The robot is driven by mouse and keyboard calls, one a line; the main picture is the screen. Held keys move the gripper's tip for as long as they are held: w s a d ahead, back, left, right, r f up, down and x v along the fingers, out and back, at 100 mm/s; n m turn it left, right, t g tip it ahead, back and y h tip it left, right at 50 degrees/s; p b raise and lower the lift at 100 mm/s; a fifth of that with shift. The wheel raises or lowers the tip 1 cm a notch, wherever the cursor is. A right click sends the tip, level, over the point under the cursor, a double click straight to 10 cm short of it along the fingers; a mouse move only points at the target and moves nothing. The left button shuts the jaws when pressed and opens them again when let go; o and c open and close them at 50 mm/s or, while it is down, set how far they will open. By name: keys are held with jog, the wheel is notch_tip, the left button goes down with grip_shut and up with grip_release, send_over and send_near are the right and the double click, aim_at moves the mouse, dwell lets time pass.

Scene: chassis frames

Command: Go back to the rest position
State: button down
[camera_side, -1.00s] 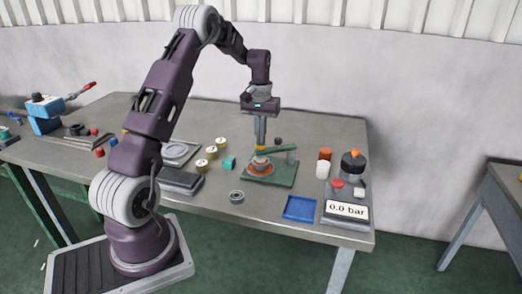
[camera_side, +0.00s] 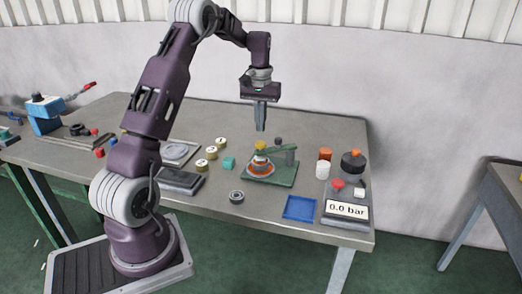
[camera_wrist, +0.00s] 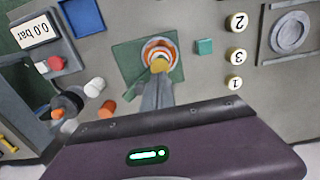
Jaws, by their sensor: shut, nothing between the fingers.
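My gripper (camera_side: 261,128) is shut and empty, pointing straight down above a green fixture plate (camera_side: 284,179) on the table. On the plate stands a round part with orange and white rings (camera_side: 260,168), with a yellow knob (camera_side: 260,146) on top of it. A green arm reaches from a post (camera_side: 291,156) on the plate toward the part. The fingertips are a little above the knob and apart from it in the side view. In the wrist view the fingers (camera_wrist: 157,85) point at the ringed part (camera_wrist: 161,52) and partly hide the fixture.
A blue tray (camera_side: 300,208), a gauge box reading 0.0 bar (camera_side: 346,210), and white (camera_side: 322,170) and orange (camera_side: 325,154) cylinders stand to the right. A teal cube (camera_side: 229,163), numbered discs (camera_side: 212,153) and a grey ring (camera_side: 237,197) lie left. The air around the gripper is clear.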

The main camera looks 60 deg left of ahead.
jog(key=shift+d+r, duration=0.1)
jog(key=shift+r, duration=1.2)
jog(key=s+d+r+m+t, duration=0.1)
jog(key=s+d+r, duration=0.25)
jog(key=d, duration=0.35)
jog(key=s+d+r+m+t, duration=0.1)
jog(key=s+d+r+m, duration=0.1)
jog(key=d+r, duration=0.35)
jog(key=s+d+r+m+t, duration=0.1)
jog(key=s+d+r, duration=0.15)
jog(key=d, duration=0.45)
jog(key=s+d+f+m+t, duration=0.1)
jog(key=s+d+m, duration=0.1)
jog(key=s+d, duration=0.3)
jog(key=s+d+f+m+t, duration=0.1)
jog(key=s+d+m, duration=0.2)
jog(key=s+d, duration=0.3)
jog(key=s, duration=0.5)
jog(key=shift+s+f+t, duration=0.15)
jog(key=shift+s+t, duration=0.15)
